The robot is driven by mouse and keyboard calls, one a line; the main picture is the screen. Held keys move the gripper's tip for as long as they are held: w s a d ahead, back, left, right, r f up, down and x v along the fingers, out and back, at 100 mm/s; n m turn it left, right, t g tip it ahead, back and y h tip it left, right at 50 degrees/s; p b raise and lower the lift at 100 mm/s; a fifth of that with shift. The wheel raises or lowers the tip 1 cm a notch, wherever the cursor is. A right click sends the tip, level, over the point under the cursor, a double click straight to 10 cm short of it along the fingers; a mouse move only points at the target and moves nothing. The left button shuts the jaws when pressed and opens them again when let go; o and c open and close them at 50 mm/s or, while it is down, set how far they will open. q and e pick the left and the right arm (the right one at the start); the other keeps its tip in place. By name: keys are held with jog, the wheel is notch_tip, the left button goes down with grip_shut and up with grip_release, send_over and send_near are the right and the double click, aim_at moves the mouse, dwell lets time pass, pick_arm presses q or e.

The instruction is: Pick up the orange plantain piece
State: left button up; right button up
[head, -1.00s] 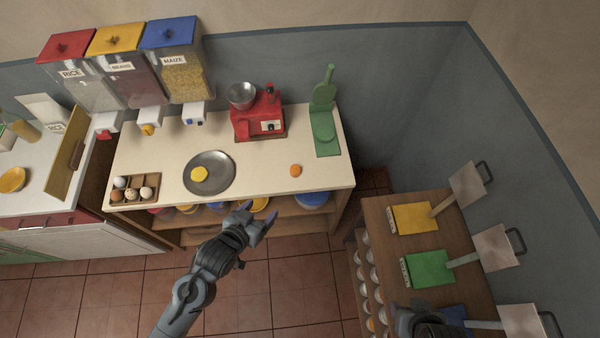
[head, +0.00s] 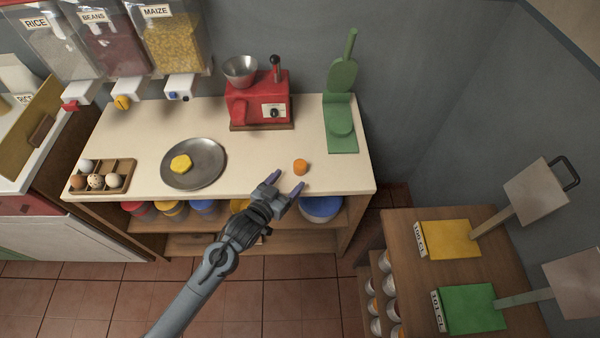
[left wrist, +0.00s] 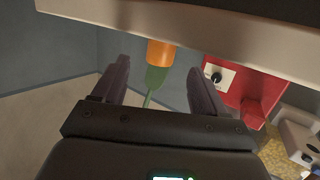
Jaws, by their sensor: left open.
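The orange plantain piece (head: 300,167) stands on the cream counter near its front edge, right of the metal plate. My left gripper (head: 285,184) is open and empty at the counter's front edge, just in front and to the left of the piece. In the left wrist view the orange piece (left wrist: 160,53) shows beyond and between the two open fingers (left wrist: 157,82), apart from them. My right gripper is not in view.
A metal plate (head: 207,174) holds a yellow piece (head: 181,164). A red machine (head: 258,106) and a green press (head: 341,120) stand behind. An egg tray (head: 125,167) sits at left. A side table (head: 398,231) stands at right.

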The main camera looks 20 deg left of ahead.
aim_at(303, 164)
pick_arm(q)
jog(key=b+x, duration=0.1)
jog(key=x, duration=0.9)
jog(key=shift+a+r, duration=0.1)
jog(key=c, duration=1.1)
jog(key=shift+o, duration=0.2)
jog(key=shift+r, duration=0.15)
